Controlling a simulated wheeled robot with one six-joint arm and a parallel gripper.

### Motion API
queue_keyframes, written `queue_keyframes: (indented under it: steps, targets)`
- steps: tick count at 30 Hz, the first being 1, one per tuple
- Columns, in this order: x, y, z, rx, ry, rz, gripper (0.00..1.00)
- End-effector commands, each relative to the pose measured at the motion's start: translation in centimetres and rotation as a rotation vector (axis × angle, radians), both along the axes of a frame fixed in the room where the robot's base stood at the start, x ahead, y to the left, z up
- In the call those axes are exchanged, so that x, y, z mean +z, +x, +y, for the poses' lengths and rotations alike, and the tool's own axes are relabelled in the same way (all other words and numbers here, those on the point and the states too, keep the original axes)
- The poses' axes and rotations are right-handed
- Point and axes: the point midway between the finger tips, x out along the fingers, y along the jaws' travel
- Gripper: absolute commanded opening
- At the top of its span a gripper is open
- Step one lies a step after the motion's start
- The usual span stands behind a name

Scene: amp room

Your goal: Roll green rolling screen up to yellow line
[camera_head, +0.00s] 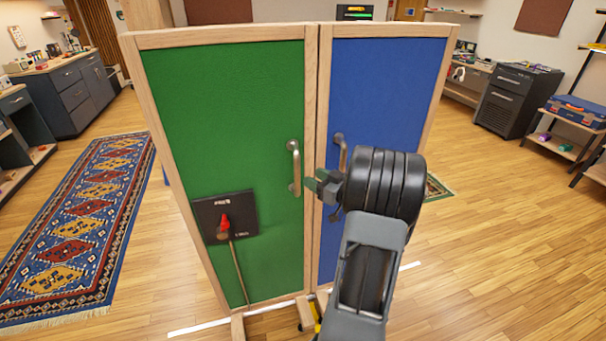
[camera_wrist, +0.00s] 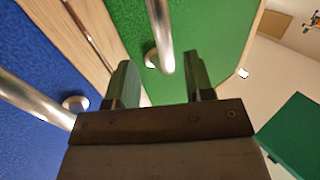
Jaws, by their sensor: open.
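The green rolling screen (camera_head: 235,95) stands upright in a wooden frame, its right edge beside a blue screen (camera_head: 385,85). A silver vertical handle (camera_head: 296,170) is on its right side. A small yellow piece (camera_head: 318,314) shows at the floor by the feet, partly hidden by my arm; I cannot tell whether it is the yellow line. My gripper (camera_head: 315,187) is open just right of the green screen's handle. In the wrist view, the gripper (camera_wrist: 160,75) has the handle (camera_wrist: 161,35) ahead, between the lines of its two fingers; it does not grip it.
The blue screen's handle (camera_head: 341,153) is close behind my gripper. A black panel with a red piece (camera_head: 224,218) is on the green screen. A white line (camera_head: 190,328) runs beneath the screens. A patterned rug (camera_head: 95,190) lies left; wooden floor is open at right.

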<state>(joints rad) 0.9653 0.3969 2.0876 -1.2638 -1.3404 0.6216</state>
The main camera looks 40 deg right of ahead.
Motion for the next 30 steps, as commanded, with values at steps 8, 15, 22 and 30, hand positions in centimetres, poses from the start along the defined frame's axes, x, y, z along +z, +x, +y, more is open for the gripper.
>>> queue_keyframes:
  steps: [8,15,22,30]
  targets:
    - [0.0,-3.9,-1.0,-0.003,0.000,-0.001,0.48]
    - [0.0,-4.9,-1.1,-0.001,0.001,-0.001,0.48]
    - [0.0,-5.0,-1.1,0.000,0.000,0.000,0.48]
    - [0.0,-5.0,-1.1,0.000,0.000,0.000,0.48]
